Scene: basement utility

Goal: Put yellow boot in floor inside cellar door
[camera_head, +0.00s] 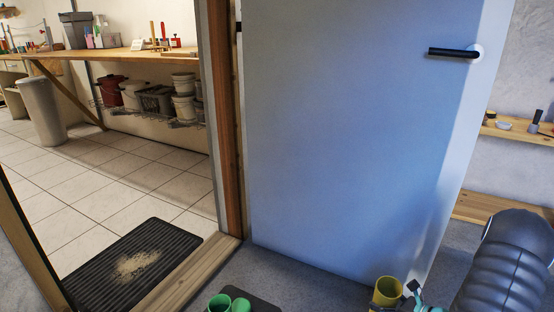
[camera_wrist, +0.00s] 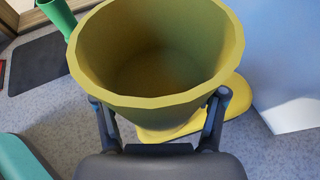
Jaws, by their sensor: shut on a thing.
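The yellow boot (camera_head: 388,292) shows at the bottom right of the head view, beside the door's lower edge. In the wrist view the yellow boot (camera_wrist: 150,108) fills the middle, its wide opening toward the camera and its foot part lower right. My gripper (camera_wrist: 160,98) has a finger on each side of the boot's shaft and is shut on it. I cannot tell whether the sole touches the floor. The pale blue cellar door (camera_head: 345,140) stands open. The doorway at left shows a tiled floor (camera_head: 135,178) beyond a wooden threshold (camera_head: 190,275).
A black mat with dirt (camera_head: 165,245) lies just inside the doorway. Green boots (camera_head: 230,303) stand on a dark mat at the bottom. A workbench (camera_head: 110,53) and a grey bin (camera_head: 40,110) stand farther inside. The tiles between mat and bench are clear.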

